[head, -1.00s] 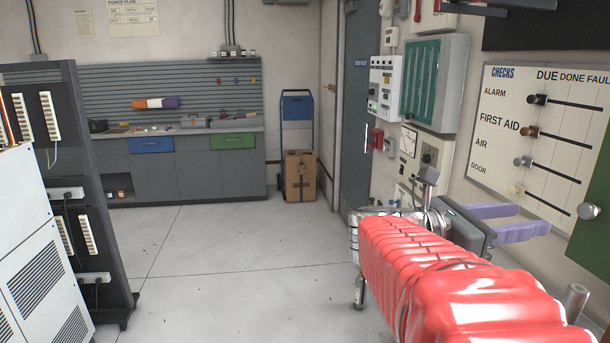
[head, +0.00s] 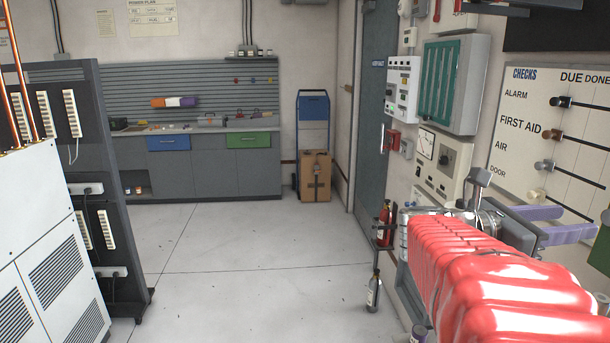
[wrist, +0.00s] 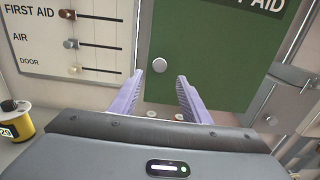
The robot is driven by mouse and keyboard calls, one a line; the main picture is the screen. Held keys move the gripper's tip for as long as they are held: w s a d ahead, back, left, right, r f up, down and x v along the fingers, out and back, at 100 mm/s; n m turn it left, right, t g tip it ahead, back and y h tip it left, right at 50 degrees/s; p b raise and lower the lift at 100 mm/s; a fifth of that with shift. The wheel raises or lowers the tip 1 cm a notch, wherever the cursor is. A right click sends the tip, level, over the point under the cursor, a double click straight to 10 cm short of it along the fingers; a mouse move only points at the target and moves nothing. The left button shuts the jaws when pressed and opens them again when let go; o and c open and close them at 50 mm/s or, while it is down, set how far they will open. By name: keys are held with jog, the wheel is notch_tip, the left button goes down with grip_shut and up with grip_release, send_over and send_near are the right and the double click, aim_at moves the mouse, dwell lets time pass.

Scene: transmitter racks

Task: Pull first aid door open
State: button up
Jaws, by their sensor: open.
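The first aid door is a green panel (wrist: 215,60) in the wrist view, with white lettering ending in "AID" at its top. A round pale knob (wrist: 159,66) sits near its left edge. In the head view only a strip of the green door (head: 600,250) shows at the right edge. My gripper (wrist: 160,78) is open, its two purple fingers pointing at the door. The knob appears just beyond the fingertips, roughly midway between them, and is not gripped. The gripper also shows in the head view (head: 580,222), beyond my red-sleeved arm.
A white checks board (head: 545,130) with sliding knobs hangs left of the door. Grey metal fittings (wrist: 295,85) lie right of the door in the wrist view. Small extinguishers (head: 384,225) stand along the right wall. A rack (head: 95,190) stands left; the middle floor is clear.

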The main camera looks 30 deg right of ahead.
aim_at(609, 217)
jog(key=shift+x, duration=4.35)
jog(key=shift+c, duration=0.5)
grip_shut()
